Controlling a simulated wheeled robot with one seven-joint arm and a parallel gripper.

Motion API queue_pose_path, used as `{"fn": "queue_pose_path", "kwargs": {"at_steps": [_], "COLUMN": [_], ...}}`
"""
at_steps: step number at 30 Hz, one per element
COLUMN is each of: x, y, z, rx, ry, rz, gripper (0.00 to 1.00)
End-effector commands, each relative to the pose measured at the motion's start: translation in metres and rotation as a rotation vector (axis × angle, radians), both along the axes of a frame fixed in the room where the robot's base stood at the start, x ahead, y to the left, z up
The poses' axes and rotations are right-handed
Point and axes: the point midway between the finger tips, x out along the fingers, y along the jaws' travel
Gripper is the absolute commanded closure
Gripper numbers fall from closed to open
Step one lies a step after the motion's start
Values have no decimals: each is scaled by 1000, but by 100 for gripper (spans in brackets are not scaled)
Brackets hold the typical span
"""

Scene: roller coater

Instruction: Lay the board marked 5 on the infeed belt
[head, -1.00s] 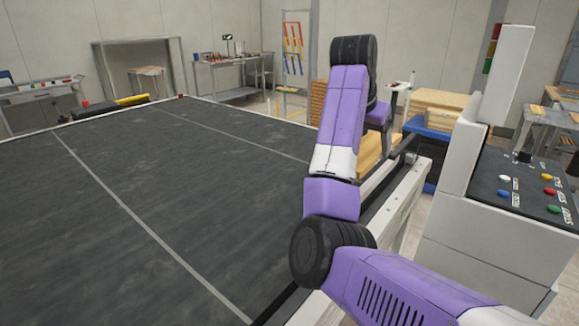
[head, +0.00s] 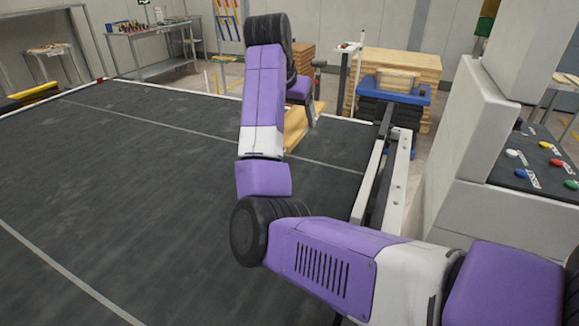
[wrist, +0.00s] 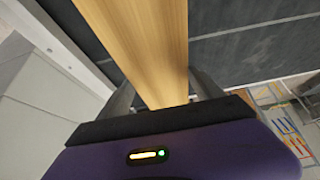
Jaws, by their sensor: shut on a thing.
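The infeed belt (head: 130,170) is a wide dark surface with thin pale lines across it, filling the left of the head view. My gripper (head: 310,112) is partly hidden behind my arm, over the far right part of the belt. It is shut on a pale wooden board (head: 296,128). In the wrist view the board (wrist: 145,40) runs away from between the fingers of my gripper (wrist: 165,95), with the dark belt (wrist: 240,40) behind it. No number can be read on the board. I cannot tell whether it touches the belt.
A pale side rail (head: 397,180) edges the belt on the right. Beyond it stands a control panel (head: 540,165) with coloured buttons. Stacked boards (head: 405,68) and a blue-topped stand (head: 405,95) are behind. Most of the belt is bare.

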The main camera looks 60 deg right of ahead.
Motion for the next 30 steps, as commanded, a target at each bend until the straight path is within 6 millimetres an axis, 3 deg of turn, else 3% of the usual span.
{"fn": "queue_pose_path", "kwargs": {"at_steps": [6,12,22,30], "x": [0,0,0,0], "y": [0,1,0,0], "z": [-55,-96,-122,-155], "rx": [0,-1,-1,-1], "ry": [3,2,-1,-1], "rz": [1,1,0,0], "gripper": [87,87,87,87]}}
